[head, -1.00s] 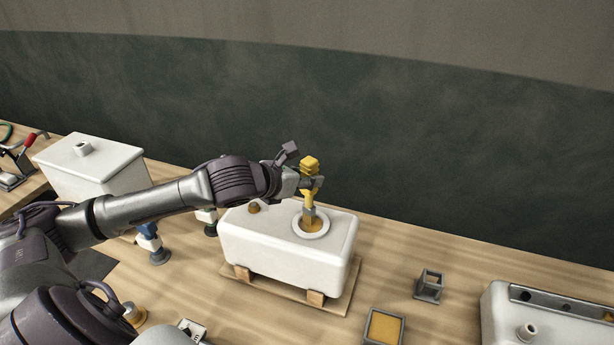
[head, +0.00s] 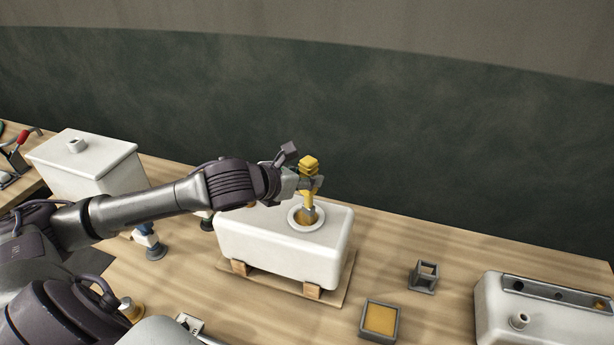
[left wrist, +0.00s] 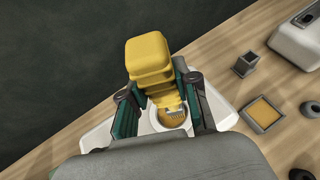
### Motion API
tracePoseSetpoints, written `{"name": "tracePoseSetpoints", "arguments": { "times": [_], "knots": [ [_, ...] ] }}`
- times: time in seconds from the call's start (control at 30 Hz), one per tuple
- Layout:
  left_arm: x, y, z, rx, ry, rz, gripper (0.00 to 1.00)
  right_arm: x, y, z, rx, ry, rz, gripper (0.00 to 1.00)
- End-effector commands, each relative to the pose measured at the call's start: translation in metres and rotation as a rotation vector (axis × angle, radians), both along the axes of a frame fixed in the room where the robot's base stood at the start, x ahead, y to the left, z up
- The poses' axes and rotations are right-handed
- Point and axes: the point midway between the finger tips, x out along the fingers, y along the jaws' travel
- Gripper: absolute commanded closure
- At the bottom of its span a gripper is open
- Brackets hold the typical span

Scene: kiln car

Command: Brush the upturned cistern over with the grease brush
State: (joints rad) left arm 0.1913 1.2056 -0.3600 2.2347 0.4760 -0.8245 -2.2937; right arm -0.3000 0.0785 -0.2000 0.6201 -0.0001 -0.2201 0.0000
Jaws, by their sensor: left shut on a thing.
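The upturned cistern (head: 270,247) is a white block lying on wooden battens on a board, in the middle of the head view. It has a round rimmed opening (head: 293,224) on its top, with amber colour inside the ring. My left gripper (head: 308,184) is shut on the yellow grease brush (head: 309,165) and holds it upright over the opening. The brush also shows in the left wrist view (left wrist: 150,65), between both fingers (left wrist: 158,95). Its bristles are at the ring; whether they touch the surface I cannot tell. My right gripper is not in view.
A tray of amber grease (head: 380,319) and a small grey open holder (head: 424,276) stand right of the cistern. Another white cistern (head: 540,315) lies at the far right, and a lidded one (head: 85,165) stands at the left.

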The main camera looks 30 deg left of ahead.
Motion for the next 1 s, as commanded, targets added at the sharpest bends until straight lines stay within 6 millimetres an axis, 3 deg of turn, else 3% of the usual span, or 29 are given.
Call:
{"name": "tracePoseSetpoints", "arguments": {
  "times": [0.23,0.57,0.8,1.0],
  "knots": [
    [-0.004,0.016,-0.001,0.006,0.005,0.004,1.00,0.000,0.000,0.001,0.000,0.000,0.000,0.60],
    [-0.002,0.017,0.001,0.004,0.001,0.003,1.00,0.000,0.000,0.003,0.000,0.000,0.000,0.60],
    [0.012,0.020,0.004,0.002,0.000,0.004,1.00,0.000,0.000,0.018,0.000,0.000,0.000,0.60],
    [0.014,0.020,0.000,0.005,0.000,0.002,1.00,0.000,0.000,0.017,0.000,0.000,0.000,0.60]
  ]
}}
